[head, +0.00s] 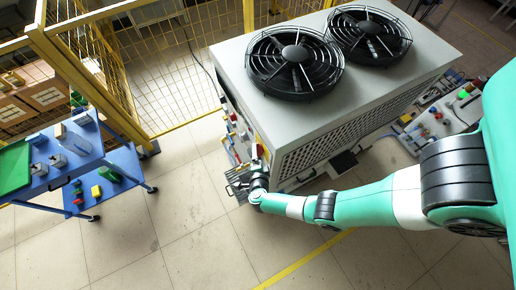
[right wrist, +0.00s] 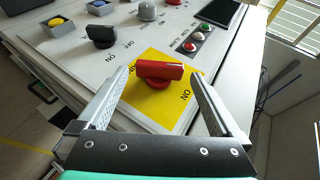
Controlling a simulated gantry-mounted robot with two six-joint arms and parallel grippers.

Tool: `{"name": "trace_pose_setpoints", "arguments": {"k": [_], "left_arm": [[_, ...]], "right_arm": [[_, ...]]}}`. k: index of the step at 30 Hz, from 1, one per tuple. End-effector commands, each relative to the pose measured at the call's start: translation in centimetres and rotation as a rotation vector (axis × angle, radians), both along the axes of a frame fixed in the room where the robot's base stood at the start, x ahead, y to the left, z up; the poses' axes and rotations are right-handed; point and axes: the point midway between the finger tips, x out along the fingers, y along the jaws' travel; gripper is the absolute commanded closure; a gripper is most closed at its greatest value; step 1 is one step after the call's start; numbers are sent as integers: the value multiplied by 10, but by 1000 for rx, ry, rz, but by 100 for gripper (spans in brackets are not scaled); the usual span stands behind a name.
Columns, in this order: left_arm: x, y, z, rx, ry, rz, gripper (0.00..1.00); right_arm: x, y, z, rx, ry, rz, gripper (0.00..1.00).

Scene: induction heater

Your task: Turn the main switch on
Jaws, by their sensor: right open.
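The main switch is a red rotary knob (right wrist: 158,72) on a yellow plate (right wrist: 150,105) in the right wrist view. The word "ON" is printed on the plate to the knob's lower right. The knob's handle lies roughly crosswise in the picture. My right gripper (right wrist: 162,88) is open, with one finger on each side of the knob and visible space between the fingers and it. In the head view my right arm reaches in from the right to the front panel of the grey heater cabinet (head: 230,70), and the gripper (head: 240,182) is partly hidden there. My left gripper is not in view.
A black rotary knob (right wrist: 101,36), blue (right wrist: 99,5) and yellow (right wrist: 56,22) buttons, a grey dome (right wrist: 147,10) and small indicator buttons (right wrist: 198,37) share the panel. A blue cart (head: 60,160) stands at left. A yellow mesh fence (head: 190,60) runs behind. Floor between is clear.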

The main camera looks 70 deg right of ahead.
Motion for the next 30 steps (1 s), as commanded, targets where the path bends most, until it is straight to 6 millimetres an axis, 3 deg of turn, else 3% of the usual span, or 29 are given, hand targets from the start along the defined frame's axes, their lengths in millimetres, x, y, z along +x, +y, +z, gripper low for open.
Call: {"name": "trace_pose_setpoints", "arguments": {"k": [1,9,30], "left_arm": [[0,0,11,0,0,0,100],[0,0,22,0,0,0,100],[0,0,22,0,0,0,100]], "right_arm": [[-4,12,12,-1,1,9,0],[-21,52,31,0,0,4,0],[-23,57,33,0,0,-1,0]]}}
